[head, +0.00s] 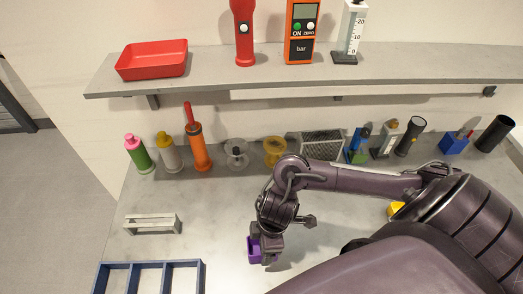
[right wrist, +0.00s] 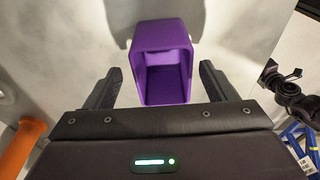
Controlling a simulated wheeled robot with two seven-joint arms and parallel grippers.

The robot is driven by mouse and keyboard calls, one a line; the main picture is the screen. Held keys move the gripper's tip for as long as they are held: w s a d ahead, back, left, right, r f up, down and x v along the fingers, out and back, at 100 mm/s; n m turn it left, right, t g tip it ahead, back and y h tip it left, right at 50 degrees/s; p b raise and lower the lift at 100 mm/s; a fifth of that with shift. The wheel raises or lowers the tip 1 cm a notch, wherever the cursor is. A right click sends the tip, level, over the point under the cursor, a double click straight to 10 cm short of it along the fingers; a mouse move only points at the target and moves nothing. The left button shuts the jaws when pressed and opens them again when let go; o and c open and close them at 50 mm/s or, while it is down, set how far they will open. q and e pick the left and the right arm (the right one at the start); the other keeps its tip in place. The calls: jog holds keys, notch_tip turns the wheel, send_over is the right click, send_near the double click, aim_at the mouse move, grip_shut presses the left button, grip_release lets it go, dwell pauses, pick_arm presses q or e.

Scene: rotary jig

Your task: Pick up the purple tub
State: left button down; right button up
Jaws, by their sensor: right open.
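The purple tub (head: 254,250) stands on the grey bench in the head view, partly hidden by my right gripper (head: 268,254). In the right wrist view the tub (right wrist: 163,32) is open-topped and lies between the two black fingers of my right gripper (right wrist: 161,88). The fingers are spread, with a gap to the tub on each side. I cannot tell how far the fingertips reach down beside its walls. My left gripper does not show in either view.
A blue divided tray (head: 99,279) and a grey slotted block (head: 151,224) are at the left. Bottles, an orange tool (head: 199,150), spools and a grey box (head: 322,147) line the back. A shelf (head: 215,74) above holds a red tray (head: 152,60) and instruments.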

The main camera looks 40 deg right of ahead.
aim_at(259, 253)
jog(key=f, duration=0.2)
jog(key=a+f, duration=0.1)
jog(key=f, duration=0.1)
jog(key=shift+w+f, duration=0.1)
jog(key=shift+f, duration=0.1)
jog(key=shift+d, duration=0.1)
jog(key=c, duration=1.1)
jog(key=shift+o, duration=0.2)
jog(key=shift+r, duration=0.1)
